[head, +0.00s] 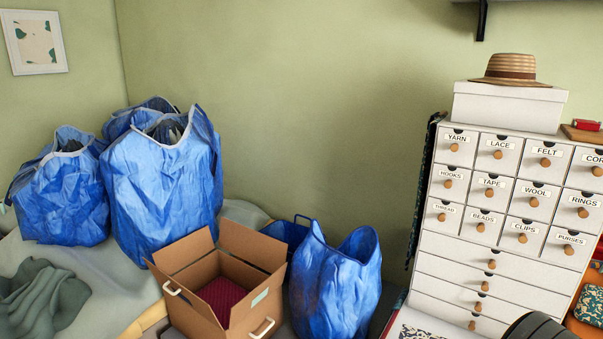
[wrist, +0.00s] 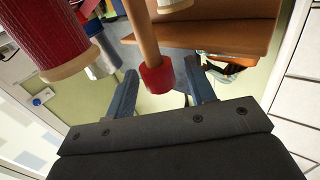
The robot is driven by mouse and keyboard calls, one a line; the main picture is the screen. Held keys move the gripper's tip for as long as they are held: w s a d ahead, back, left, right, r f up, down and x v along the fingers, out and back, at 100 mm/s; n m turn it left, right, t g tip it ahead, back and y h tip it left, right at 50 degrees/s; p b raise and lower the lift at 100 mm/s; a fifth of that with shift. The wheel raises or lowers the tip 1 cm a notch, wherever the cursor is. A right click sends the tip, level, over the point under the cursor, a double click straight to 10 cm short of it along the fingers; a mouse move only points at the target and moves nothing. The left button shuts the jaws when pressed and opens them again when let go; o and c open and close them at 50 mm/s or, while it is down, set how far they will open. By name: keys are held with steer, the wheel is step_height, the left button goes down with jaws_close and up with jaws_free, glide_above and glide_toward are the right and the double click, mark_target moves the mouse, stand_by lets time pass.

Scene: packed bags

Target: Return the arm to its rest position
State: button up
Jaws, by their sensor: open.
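My gripper (wrist: 162,70) shows in the wrist view with its two blue-grey fingers spread apart. Nothing is clamped between them. A wooden rod with a red end (wrist: 157,78) shows in the gap between the fingers. I cannot tell how far beyond the fingertips it lies. In the head view my gripper's fingers are not visible.
In the wrist view a red cylinder (wrist: 62,35) is close at upper left, and a wooden shelf (wrist: 225,38) lies beyond. The head view shows a white drawer cabinet (head: 490,215) at right, an open cardboard box (head: 195,292) and several blue bags (head: 160,185) at left.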

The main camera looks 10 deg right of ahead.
steer(key=s+a, duration=0.2)
steer(key=a, duration=1.5)
steer(key=d, duration=0.6)
steer(key=w+d, duration=0.1)
steer(key=d, duration=0.5)
steer(key=w+d, duration=0.1)
steer(key=d, duration=0.5)
steer(key=shift+a+n+t, duration=0.15)
steer(key=shift+n+t, duration=0.45)
steer(key=shift+t, duration=0.4)
steer(key=shift+a, duration=0.2)
steer(key=v, duration=1.6)
steer(key=shift+w+a+r+g, duration=0.15)
steer(key=shift+a+r+g, duration=0.1)
steer(key=shift+r+g, duration=0.1)
